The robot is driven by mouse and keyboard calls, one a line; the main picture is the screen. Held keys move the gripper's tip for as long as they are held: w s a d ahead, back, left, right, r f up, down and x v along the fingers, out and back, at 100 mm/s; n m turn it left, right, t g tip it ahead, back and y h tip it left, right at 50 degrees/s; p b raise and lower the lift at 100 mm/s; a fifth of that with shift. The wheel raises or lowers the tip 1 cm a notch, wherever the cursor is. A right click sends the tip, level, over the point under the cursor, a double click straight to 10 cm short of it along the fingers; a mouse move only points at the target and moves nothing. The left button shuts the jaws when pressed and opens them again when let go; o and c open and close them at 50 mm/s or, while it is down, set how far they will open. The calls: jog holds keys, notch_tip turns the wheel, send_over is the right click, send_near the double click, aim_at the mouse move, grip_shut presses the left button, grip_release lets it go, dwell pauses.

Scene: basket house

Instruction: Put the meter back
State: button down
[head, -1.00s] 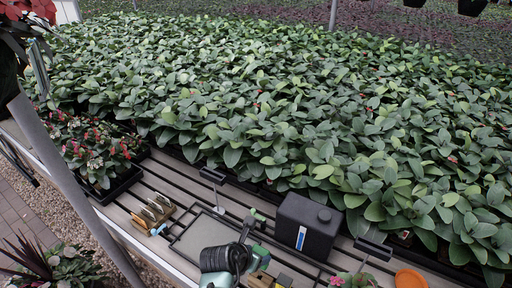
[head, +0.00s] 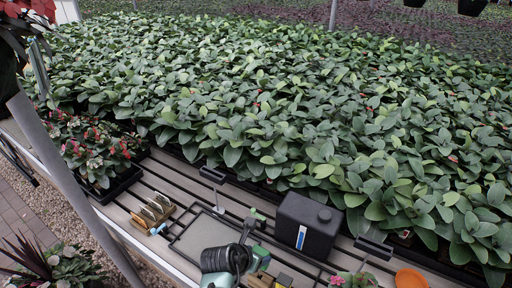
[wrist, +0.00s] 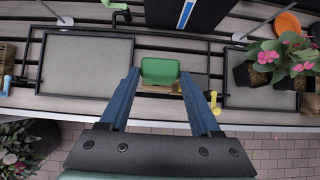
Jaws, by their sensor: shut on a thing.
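The meter, seen as a green block-shaped body (wrist: 160,70), sits between the fingertips of my gripper (wrist: 160,78) in the wrist view. The two blue fingers are shut on its left and right sides. A tan wooden block (wrist: 158,89) shows just under the meter, over the slatted bench. I cannot tell whether the meter touches the block or is in it. The meter's lower part is hidden. In the head view, my arm covers much of this spot, and the tan block (head: 260,280) shows beside it.
A black tank (head: 306,226) with a blue stripe stands behind. A grey framed tray (head: 205,238) lies left, with a wooden holder (head: 152,212) beyond it. Potted pink flowers (wrist: 285,58), an orange saucer (wrist: 287,24) and a yellow-handled item (wrist: 213,101) are to the right. Dense plants fill the back.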

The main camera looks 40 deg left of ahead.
dwell(0.6)
jog(key=shift+f+b, duration=1.3)
jog(key=shift+f, duration=0.8)
notch_tip(320, 180, down, 4)
jog(key=shift+r+b, duration=0.15)
jog(key=shift+b, duration=1.05)
grip_release()
jog(key=v, duration=1.3)
